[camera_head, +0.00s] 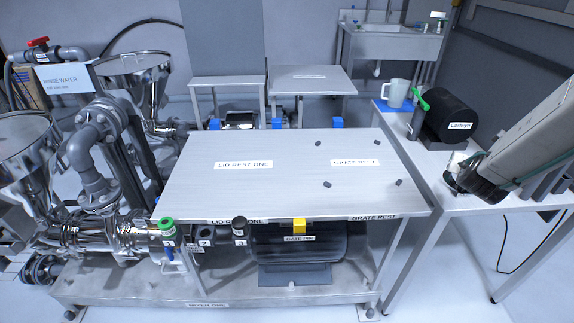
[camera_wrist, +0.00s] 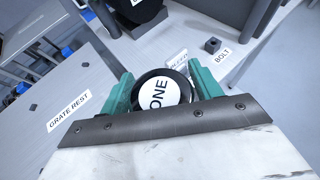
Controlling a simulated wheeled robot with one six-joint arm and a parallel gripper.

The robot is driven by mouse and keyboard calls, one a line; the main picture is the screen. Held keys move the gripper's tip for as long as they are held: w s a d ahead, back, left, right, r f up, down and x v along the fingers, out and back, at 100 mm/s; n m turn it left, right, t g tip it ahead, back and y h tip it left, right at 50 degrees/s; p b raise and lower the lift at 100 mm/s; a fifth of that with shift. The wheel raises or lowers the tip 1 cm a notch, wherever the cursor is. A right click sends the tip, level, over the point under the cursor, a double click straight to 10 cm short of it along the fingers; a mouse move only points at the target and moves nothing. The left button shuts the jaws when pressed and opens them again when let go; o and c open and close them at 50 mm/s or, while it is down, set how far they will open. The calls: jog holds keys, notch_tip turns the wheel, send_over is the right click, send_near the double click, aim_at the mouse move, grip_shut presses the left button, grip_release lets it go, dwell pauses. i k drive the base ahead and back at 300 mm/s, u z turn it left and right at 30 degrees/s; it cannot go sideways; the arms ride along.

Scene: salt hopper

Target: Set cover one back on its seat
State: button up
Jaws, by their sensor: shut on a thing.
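Cover one (camera_wrist: 160,92) shows in the wrist view as a black round piece with a white label reading ONE. My gripper (camera_wrist: 163,86) has its green fingers shut on both sides of it. In the head view my gripper (camera_head: 464,180) is low over the right-hand side table, beside the black cylinder, and what it holds is mostly hidden. Two steel funnels stand at the left, the nearer one (camera_head: 24,136) and a farther one (camera_head: 133,66). I cannot tell a seat marked for cover one in either view.
The bench top (camera_head: 265,185), marked LID REST ONE and GRATE REST, is bare except for small dark pegs. The side table (camera_head: 425,150) carries a mug (camera_head: 397,92), a black cylinder (camera_head: 449,114) and a green-handled tool (camera_head: 419,101). A dark bolt (camera_wrist: 212,45) stands by its label.

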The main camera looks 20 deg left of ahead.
aim_at(154, 227)
jog(key=z, duration=2.55)
jog(key=k, duration=2.4)
jog(key=u, duration=1.55)
